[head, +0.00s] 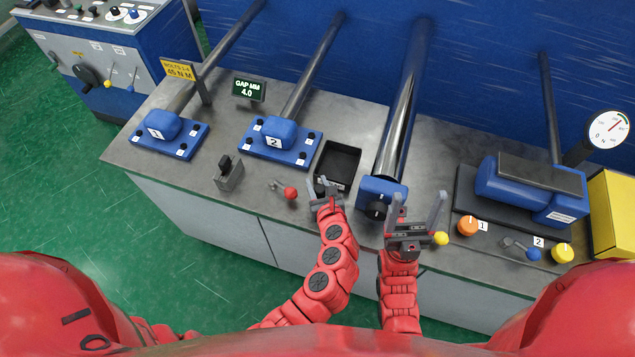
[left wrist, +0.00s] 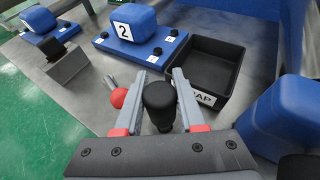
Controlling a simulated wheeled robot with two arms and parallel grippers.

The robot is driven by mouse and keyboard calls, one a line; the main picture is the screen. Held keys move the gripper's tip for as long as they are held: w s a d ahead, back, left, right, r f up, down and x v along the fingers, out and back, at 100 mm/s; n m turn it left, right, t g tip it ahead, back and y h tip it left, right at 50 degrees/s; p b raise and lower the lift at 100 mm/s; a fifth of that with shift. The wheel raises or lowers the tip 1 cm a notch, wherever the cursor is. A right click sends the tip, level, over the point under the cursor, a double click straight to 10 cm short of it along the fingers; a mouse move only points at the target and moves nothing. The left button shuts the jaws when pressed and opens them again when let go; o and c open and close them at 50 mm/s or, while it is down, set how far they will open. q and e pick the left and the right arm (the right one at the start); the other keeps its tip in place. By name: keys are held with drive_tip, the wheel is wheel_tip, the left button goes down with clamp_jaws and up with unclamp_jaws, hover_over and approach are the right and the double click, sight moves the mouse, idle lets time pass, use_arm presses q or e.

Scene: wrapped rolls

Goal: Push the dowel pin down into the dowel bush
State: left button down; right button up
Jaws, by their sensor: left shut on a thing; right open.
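A black round-topped knob (left wrist: 159,98), which looks like the head of the dowel pin, stands between the two grey fingers of my left gripper (left wrist: 164,90) in the left wrist view. In the head view my left gripper (head: 323,186) is at the near edge of the bench, just in front of the black tray, and hides most of what it grips. The shaft below the knob and the dowel bush are hidden; I cannot tell how deep the pin sits. My right gripper (head: 419,208) is open and empty, over the bench's front edge right of the blue roll bearing.
A black tray (head: 352,145) lies behind my left gripper. A red-knobbed lever (head: 290,192) is left of it; a blue bearing block (head: 379,190) with a steel roll is right. Blue blocks 1 (head: 163,124) and 2 (head: 279,131) stand further left. A yellow knob (head: 440,238) is beside my right gripper.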

use_arm(q)
drive_tip(key=shift+f+b, duration=0.35)
drive_tip(key=shift+f, duration=0.7)
idle(0.8)
drive_tip(key=shift+c, duration=2.1)
unclamp_jaws()
drive_tip(key=b+v, duration=0.4)
drive_tip(key=v, duration=1.3)
drive_tip(key=shift+s+d, duration=0.15)
